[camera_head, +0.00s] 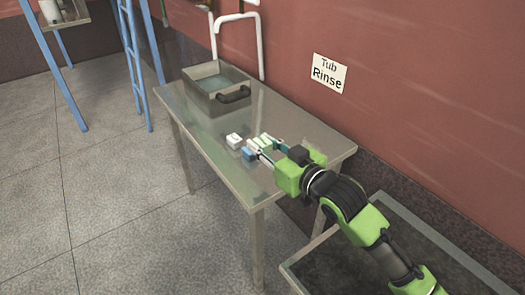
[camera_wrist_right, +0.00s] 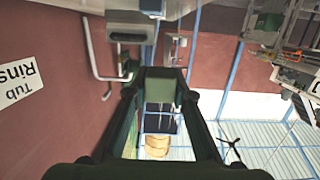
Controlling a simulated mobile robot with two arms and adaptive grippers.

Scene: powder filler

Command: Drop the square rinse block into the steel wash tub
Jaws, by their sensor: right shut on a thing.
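The steel wash tub (camera_head: 204,102) is an open grey box with a dark handle on its front, at the far left end of the table. In the wrist view it shows upside down at the top (camera_wrist_right: 131,22). My right gripper (camera_head: 268,146) is over the middle of the table, to the right of and nearer than the tub. It is shut on a pale green block (camera_head: 264,140), which shows between the fingertips in the wrist view (camera_wrist_right: 160,84). I cannot tell how high it is above the table. My left gripper is not in view.
A white block (camera_head: 234,140) and a blue block (camera_head: 249,154) are beside my right gripper on the steel table (camera_head: 196,128). White pipes (camera_head: 261,45) rise behind the tub. A sign (camera_head: 330,73) reads "Tub Rinse". A blue ladder (camera_head: 131,50) stands left.

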